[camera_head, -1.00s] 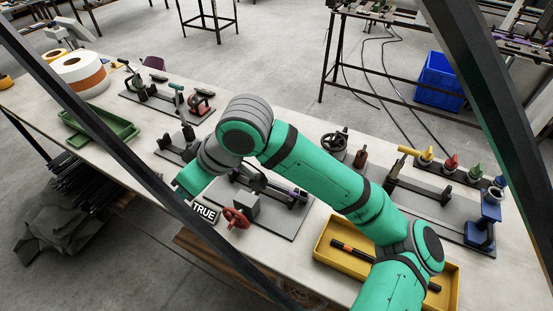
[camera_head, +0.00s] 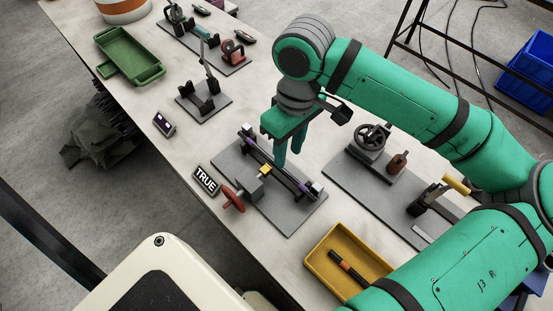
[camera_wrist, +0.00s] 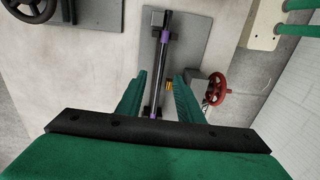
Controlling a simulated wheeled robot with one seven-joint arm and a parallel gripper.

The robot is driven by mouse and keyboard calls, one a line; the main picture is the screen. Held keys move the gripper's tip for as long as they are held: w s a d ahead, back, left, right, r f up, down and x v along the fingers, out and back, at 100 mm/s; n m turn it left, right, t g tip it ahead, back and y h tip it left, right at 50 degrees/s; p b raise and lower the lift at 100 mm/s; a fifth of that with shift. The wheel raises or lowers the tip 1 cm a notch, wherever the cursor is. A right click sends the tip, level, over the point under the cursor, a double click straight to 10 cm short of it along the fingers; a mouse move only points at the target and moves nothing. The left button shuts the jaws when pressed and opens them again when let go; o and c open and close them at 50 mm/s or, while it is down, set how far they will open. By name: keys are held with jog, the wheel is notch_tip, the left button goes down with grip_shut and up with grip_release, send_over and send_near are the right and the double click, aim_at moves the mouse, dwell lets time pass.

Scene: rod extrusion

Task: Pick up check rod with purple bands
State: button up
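The check rod, black with purple bands (camera_head: 302,189), lies in a fixture on a grey base plate (camera_head: 292,222) near the middle of the table. In the wrist view the rod (camera_wrist: 163,50) runs nearly vertically, with one purple band near its far end and one near its near end. My gripper (camera_head: 288,158) points down over the fixture. In the wrist view my gripper (camera_wrist: 160,78) is open and empty, with a finger on either side of the rod's line. I cannot tell the height left between fingertips and rod.
The fixture has a red handwheel (camera_head: 233,201) and a small yellow part (camera_head: 266,170). A TRUE sign (camera_head: 206,180) lies beside it. A yellow tray (camera_head: 313,261) holds a black rod with an orange band (camera_head: 347,260). A green tray (camera_head: 128,55) and other fixtures stand farther back.

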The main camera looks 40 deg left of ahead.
aim_at(285, 171)
jog(key=shift+s+f, duration=0.15)
jog(key=shift+f, duration=1.5)
jog(key=shift+s+f, duration=0.15)
jog(key=shift+f, duration=1.5)
jog(key=shift+c, duration=0.2)
grip_shut()
